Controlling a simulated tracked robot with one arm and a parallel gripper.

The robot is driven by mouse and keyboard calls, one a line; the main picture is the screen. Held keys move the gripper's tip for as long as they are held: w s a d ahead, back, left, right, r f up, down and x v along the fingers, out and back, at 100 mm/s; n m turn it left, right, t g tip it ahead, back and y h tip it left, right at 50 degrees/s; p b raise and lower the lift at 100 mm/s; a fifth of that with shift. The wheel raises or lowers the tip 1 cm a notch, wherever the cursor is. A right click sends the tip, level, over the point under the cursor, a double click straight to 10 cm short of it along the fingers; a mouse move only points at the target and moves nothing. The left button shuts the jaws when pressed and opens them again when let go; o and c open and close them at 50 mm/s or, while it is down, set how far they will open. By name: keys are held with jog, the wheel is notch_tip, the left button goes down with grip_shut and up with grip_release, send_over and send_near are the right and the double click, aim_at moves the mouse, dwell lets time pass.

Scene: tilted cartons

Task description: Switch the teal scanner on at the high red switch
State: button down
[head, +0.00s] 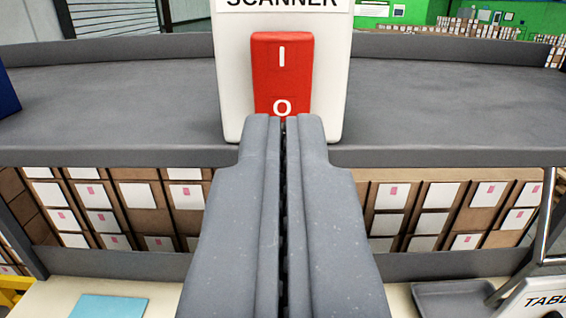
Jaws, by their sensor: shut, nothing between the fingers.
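The red rocker switch (282,70) is set in a white housing (233,90) labelled SCANNER, at the top middle of the head view. The rocker carries an I mark above and an O mark below. My gripper (283,122) is shut and empty. Its fingertips overlap the rocker's lower end in the picture, just under the O mark. I cannot tell whether they touch it. The fingers hide the bottom of the rocker and part of the housing. The teal scanner is not clearly in view.
The housing stands on a grey shelf (440,110) with bare room on both sides. A dark blue object (7,92) is at its left edge. Below are cartons with white labels (392,196), a light blue sheet (108,306), a grey tray (450,297) and a white TABLE sign (545,300).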

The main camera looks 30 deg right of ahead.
aim_at(285, 55)
jog(key=p+x, duration=0.5)
jog(key=x, duration=0.2)
jog(key=shift+r, duration=0.15)
jog(key=shift+w+d+p, duration=0.4)
jog(key=shift+w+p, duration=0.2)
jog(key=shift+p, duration=0.05)
jog(key=shift+w+d+r+g+p, duration=0.15)
jog(key=shift+r+g+p, duration=0.15)
jog(key=shift+p, duration=0.65)
jog(key=shift+f+b, duration=0.3)
